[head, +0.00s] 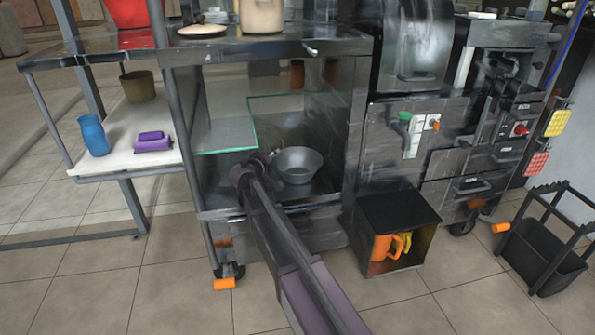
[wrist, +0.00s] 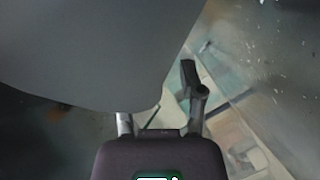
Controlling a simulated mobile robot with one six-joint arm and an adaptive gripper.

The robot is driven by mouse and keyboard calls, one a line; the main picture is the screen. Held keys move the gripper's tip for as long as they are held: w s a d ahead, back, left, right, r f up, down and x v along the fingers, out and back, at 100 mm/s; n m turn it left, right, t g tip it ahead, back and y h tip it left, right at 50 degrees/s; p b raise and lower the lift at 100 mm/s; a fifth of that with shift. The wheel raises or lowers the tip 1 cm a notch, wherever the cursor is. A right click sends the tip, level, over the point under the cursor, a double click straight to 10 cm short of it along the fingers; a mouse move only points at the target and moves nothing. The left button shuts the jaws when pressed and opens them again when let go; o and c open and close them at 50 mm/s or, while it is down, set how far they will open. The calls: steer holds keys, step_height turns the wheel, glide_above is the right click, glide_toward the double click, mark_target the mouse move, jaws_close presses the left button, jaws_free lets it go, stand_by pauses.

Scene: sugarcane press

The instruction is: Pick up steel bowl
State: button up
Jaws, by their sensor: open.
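The steel bowl (head: 298,166) stands upright on the lower shelf of the dark metal cart. My gripper (head: 262,164) reaches into that shelf space from the front, just left of the bowl. In the wrist view my gripper (wrist: 160,112) has its fingers spread apart. A large smooth grey surface, which looks like the bowl (wrist: 95,50), fills the upper left of that view and hides part of the left finger. I cannot tell whether the bowl's rim is between the fingers or whether they touch it.
A glass shelf (head: 225,137) sits above and left of the bowl. The cart's top (head: 270,47) closes the space overhead. A side table (head: 115,128) with a blue cup (head: 94,135) stands left. A black box (head: 397,212) is on the floor at right.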

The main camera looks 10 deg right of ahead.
stand_by(0.4)
jaws_close()
steer(key=shift+r, duration=0.15)
step_height(320, 180, up, 3)
steer(key=p, duration=0.3)
steer(key=shift+f, duration=0.2)
steer(key=s+d+r+p, duration=0.1)
steer(key=s+r+p, duration=0.1)
steer(key=s, duration=1.4)
steer(key=shift+d, duration=0.15)
steer(key=shift+r, duration=0.1)
